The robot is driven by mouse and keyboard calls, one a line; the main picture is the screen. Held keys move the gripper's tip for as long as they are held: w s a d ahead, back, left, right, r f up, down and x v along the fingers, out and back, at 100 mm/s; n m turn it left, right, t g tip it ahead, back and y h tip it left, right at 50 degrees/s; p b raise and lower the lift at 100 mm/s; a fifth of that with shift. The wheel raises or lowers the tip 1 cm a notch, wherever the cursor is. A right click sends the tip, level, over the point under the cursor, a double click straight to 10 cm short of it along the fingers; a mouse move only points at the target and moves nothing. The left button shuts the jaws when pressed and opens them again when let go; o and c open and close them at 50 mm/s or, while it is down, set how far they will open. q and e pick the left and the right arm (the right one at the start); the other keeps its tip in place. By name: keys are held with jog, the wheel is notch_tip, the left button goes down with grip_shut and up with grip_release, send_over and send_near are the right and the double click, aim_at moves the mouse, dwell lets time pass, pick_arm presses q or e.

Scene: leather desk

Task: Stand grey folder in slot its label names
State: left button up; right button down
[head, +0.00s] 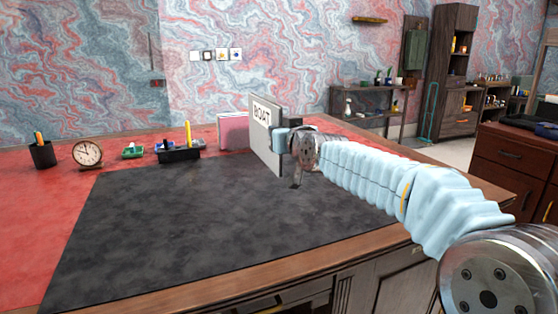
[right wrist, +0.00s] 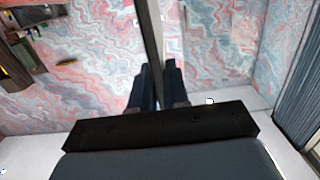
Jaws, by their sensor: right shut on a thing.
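The grey folder (head: 264,148) stands upright above the far right part of the desk mat in the head view. Its white label reads BOAT. My right gripper (head: 281,140) is shut on the folder's right-hand side. In the right wrist view the folder (right wrist: 150,40) shows edge-on as a thin dark strip between the two fingers (right wrist: 157,88). A pink and white upright object (head: 232,131) stands behind the folder, partly hidden by it. I cannot make out any slots or slot labels. My left gripper is not in view.
The dark mat (head: 190,225) on the red desk top is clear. A wooden cabinet (head: 515,165) stands at the right.

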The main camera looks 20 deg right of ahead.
jog(key=w+d+f+b, duration=0.2)
jog(key=w+d+f, duration=0.1)
jog(key=w+f, duration=0.5)
notch_tip(320, 180, down, 3)
jog(key=shift+w+r, duration=0.1)
jog(key=shift+w, duration=0.15)
dwell(0.4)
jog(key=shift+d, duration=0.1)
jog(key=c, duration=1.1)
grip_release()
